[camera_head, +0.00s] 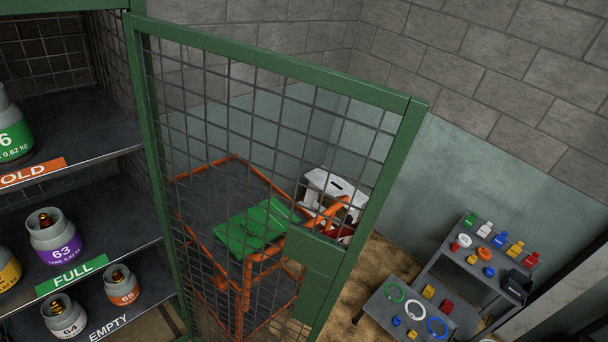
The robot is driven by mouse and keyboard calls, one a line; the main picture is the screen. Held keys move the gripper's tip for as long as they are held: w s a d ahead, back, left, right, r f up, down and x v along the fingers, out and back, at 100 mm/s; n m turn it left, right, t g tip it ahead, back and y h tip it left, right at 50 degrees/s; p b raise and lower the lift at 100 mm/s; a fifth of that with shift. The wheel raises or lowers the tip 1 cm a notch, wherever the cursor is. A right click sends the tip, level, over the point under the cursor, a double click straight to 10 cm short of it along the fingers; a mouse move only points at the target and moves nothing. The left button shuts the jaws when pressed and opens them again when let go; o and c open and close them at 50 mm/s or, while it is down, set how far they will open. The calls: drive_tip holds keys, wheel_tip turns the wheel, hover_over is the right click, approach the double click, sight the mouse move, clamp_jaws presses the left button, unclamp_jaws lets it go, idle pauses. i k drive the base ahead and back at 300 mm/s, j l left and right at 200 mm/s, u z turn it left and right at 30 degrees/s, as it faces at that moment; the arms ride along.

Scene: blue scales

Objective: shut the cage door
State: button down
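The cage door (408,135) has a green frame with dark wire mesh and stands open, swung out from the cage's right side. Its hinged edge is at the left, by the green cage post (137,6). A green lock plate (312,252) sits on its free edge at the right. The cage (60,5) opens at the left and shows dark shelves (95,128) with gas cylinders. The door's lower end is cut off by the picture's bottom edge. My gripper is not in view.
Inside the cage stand a purple-banded cylinder (55,236) and several others. Behind the mesh is an orange-framed cart (245,290) with a green item (255,225) on it. A white box (335,190) stands beyond. A stepped grey rack (470,265) with small coloured parts stands at right.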

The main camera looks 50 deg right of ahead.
sight(329, 262)
drive_tip(key=l+z, duration=0.15)
drive_tip(key=l, duration=0.4)
drive_tip(key=i+l+z, duration=0.15)
drive_tip(key=l, duration=0.4)
drive_tip(key=l+z, duration=0.15)
drive_tip(key=l, duration=0.4)
drive_tip(key=i+l+z, duration=0.15)
drive_tip(key=l, duration=0.35)
